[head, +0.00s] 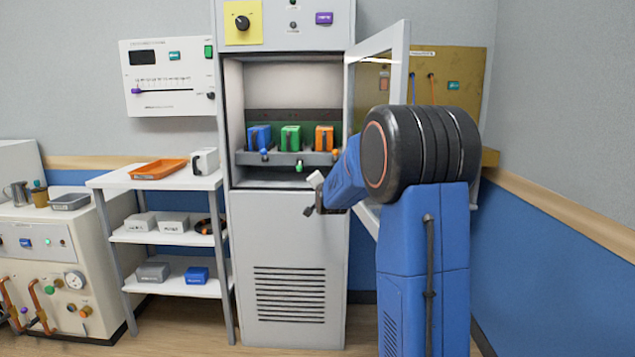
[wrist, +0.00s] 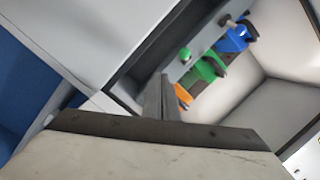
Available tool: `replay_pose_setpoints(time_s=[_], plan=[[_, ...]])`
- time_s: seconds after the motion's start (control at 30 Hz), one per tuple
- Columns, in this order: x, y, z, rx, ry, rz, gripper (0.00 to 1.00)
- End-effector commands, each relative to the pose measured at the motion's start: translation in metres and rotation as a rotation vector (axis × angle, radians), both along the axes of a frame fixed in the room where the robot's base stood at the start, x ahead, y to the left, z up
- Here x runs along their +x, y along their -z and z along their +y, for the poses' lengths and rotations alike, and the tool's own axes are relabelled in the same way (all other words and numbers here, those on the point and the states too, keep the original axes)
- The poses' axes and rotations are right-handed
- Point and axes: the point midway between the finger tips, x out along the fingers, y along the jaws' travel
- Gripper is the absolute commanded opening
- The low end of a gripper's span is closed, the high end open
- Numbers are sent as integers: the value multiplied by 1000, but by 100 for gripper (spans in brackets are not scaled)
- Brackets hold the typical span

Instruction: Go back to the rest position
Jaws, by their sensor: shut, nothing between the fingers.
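My gripper (head: 314,197) is in front of the tall grey cabinet (head: 290,225), just below and in front of its open bay. In the wrist view its fingers (wrist: 167,95) are together with nothing between them. A blue module (head: 260,137), a green module (head: 291,138) and an orange module (head: 324,137) stand in a row on the bay's grey rack. They also show in the wrist view, where the fingertips overlap the picture close to the orange module (wrist: 183,96); I cannot tell the gap. My blue arm hides part of the cabinet's right side.
The cabinet's glazed door (head: 397,75) stands open to the right, behind my arm. A white shelf unit (head: 115,182) with an orange tray (head: 159,169) stands at the left. A wall control box (head: 165,103) hangs above it. A bench unit (head: 35,225) is at far left.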

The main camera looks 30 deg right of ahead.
Motion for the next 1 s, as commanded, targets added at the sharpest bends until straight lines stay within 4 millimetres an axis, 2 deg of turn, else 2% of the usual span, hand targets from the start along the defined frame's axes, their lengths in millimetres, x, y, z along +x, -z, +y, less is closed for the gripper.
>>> replay_pose_setpoints(time_s=[0.4,0.47,0.57,0.77,1.0], plan=[[-1,-1,1,-1,-1,3,0],[-3,-1,5,-4,-6,12,0],[-15,-4,22,-21,-27,54,0],[-65,-3,79,-85,-110,214,0],[-143,10,146,-180,-235,423,0]])
